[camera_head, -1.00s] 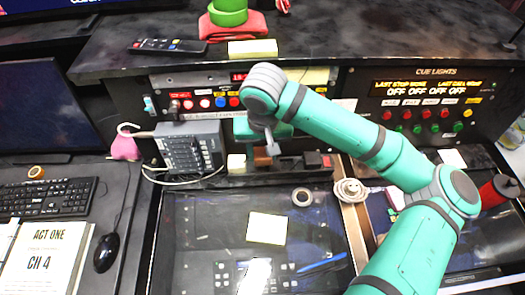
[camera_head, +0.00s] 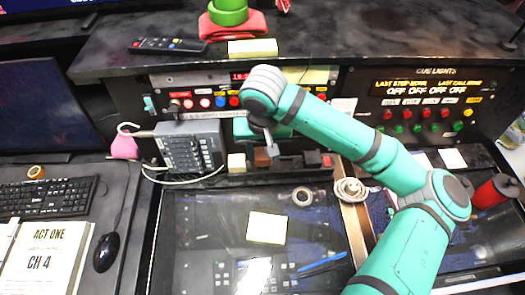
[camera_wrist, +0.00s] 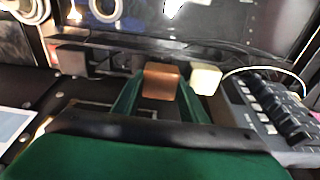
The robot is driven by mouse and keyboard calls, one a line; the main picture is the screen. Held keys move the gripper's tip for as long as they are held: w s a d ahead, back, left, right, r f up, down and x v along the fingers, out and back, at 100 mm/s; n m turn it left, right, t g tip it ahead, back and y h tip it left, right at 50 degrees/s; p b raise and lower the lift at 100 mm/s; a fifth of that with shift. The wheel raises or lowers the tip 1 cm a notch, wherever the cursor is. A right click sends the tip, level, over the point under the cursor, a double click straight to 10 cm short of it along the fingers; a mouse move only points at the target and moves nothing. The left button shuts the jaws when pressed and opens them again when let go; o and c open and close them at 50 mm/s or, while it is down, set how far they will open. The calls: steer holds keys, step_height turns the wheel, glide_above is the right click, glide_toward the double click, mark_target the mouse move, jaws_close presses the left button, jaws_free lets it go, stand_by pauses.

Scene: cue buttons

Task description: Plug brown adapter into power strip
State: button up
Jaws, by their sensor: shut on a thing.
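The brown adapter (camera_wrist: 161,81) is a small brown block between the green fingertips of my gripper (camera_wrist: 160,88) in the wrist view. The gripper is shut on it. The black power strip (camera_head: 288,178) lies along the foot of the panel, below my gripper in the head view. A cream adapter (camera_head: 236,162) stands at its left end; it also shows beside the brown one in the wrist view (camera_wrist: 206,79). I cannot tell whether the brown adapter touches the strip.
A dark block with a red part (camera_head: 326,161) sits at the strip's right end. A grey mixer (camera_head: 187,148) with a white cable stands left of the strip. A tape roll (camera_head: 302,197) and a yellow note (camera_head: 267,228) lie in front. A coiled cord (camera_head: 350,190) lies right.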

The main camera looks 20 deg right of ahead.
steer(key=shift+f, duration=1.2)
steer(key=o, duration=1.2)
steer(key=shift+r, duration=0.1)
steer(key=r, duration=0.3)
steer(key=s+r, duration=0.1)
steer(key=r, duration=0.6)
steer(key=shift+s+a+r, duration=0.15)
steer(key=shift+r, duration=0.1)
